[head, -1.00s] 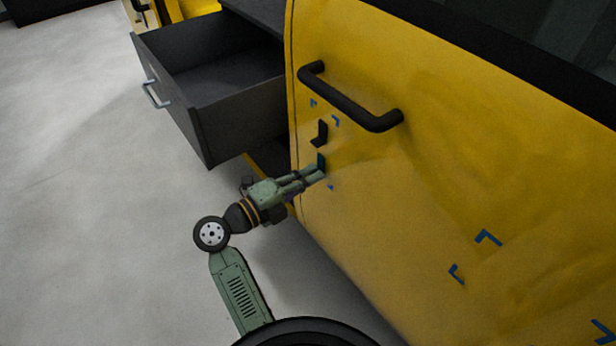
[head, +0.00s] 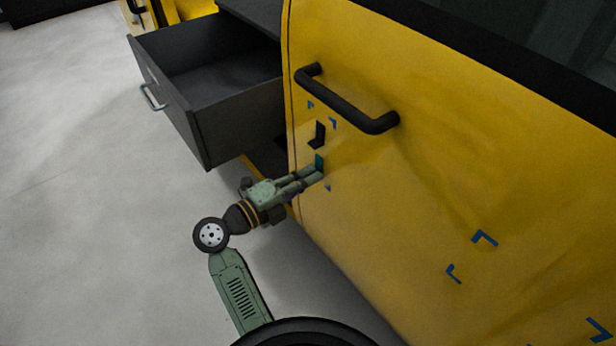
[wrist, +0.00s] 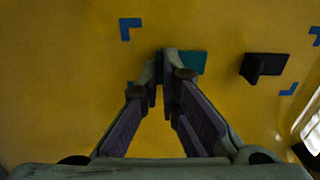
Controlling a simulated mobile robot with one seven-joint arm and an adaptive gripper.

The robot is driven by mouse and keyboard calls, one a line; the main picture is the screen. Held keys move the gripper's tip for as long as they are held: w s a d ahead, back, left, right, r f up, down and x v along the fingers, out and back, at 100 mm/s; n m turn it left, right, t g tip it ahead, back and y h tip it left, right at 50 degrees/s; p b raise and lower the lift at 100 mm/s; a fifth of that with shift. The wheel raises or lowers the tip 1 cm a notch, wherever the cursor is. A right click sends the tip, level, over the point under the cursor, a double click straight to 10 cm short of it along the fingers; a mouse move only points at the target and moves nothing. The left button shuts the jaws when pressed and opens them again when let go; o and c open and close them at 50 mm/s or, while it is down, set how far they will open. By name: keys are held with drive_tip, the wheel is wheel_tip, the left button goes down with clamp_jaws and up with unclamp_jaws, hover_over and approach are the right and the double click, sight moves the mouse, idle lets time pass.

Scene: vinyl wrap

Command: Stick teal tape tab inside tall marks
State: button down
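The teal tape tab (head: 320,161) is at the yellow panel, right at the tips of my gripper (head: 318,174). In the wrist view its flat teal face (wrist: 194,62) shows right of the fingers, and a teal edge shows between the nearly closed fingertips (wrist: 160,68). Whether its face fully touches the panel cannot be told. Blue corner marks (head: 333,121) are above the tab and another mark (head: 328,188) is below it. The wrist view shows corner marks at left (wrist: 128,28) and right (wrist: 288,90), with the teal tab between them.
A black tab (head: 317,134) sits on the panel just above the teal one. A black bar handle (head: 350,103) juts out higher up. An open grey drawer (head: 195,120) stands left of the panel. More blue marks (head: 485,238) are on the panel at lower right.

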drive_tip(key=c, duration=2.3)
unclamp_jaws()
drive_tip(key=shift+d, duration=0.15)
drive_tip(key=o, duration=0.6)
drive_tip(key=v, duration=1.2)
